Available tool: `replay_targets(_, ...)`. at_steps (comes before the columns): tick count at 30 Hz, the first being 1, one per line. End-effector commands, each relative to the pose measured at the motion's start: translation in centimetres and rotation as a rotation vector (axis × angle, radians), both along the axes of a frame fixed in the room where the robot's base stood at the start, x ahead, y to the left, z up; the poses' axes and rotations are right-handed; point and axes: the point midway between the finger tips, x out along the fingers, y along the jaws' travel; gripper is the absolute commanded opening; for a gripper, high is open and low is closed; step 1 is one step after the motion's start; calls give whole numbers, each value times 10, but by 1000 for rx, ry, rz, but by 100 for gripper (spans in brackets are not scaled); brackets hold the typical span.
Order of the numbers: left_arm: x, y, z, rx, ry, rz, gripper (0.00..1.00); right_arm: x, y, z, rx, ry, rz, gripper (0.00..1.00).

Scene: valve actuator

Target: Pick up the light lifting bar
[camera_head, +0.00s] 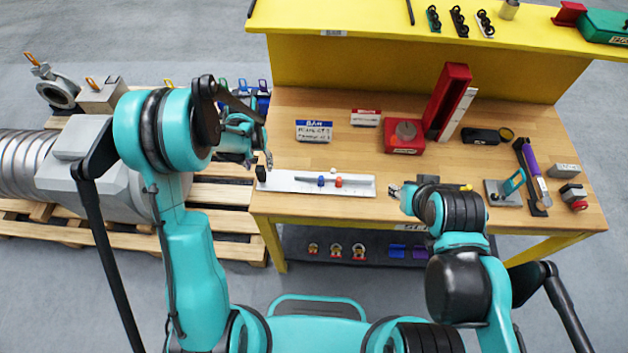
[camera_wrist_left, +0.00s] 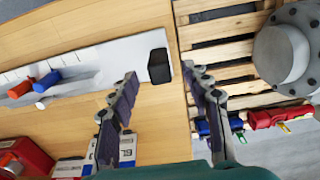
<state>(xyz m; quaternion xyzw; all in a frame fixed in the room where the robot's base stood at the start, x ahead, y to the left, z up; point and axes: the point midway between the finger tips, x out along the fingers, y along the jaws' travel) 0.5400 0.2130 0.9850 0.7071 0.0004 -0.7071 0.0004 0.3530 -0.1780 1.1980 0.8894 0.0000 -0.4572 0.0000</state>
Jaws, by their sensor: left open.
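My left gripper (camera_head: 265,158) is just above the left end. In the left wrist view its open fingers (camera_wrist_left: 160,76) stand on either side of the black block (camera_wrist_left: 158,66), which looks further ahead, with nothing held. My right gripper (camera_head: 396,190) is near the bar's right end, partly hidden by its own arm; its jaw state is unclear.
Tools stand at the right. Pallets (camera_head: 225,222) and large metal parts lie left of the table.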

Motion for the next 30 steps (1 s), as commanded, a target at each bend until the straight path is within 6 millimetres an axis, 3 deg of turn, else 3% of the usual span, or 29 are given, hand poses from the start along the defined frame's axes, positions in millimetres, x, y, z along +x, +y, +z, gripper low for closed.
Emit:
replay_targets(7, 2, 0, -37, 0, 0, 0, 48, 0, 0, 0, 0, 0, 0, 37)
replay_targets(16, 2, 0, -44, 0, 0, 0, 48, 0, 0, 0, 0, 0, 0, 37)
replay_targets(17, 2, 0, -44, 0, 0, 0, 46, 0, 0, 0, 0, 0, 0, 37)
replay_targets(22, 2, 0, -44, 0, 0, 0, 1, 0, 0, 0, 0, 0, 0, 37)
replay_targets(30, 2, -1, -43, -1, 0, 0, 0, 0, 0, 0, 0, 0, 0, 37)
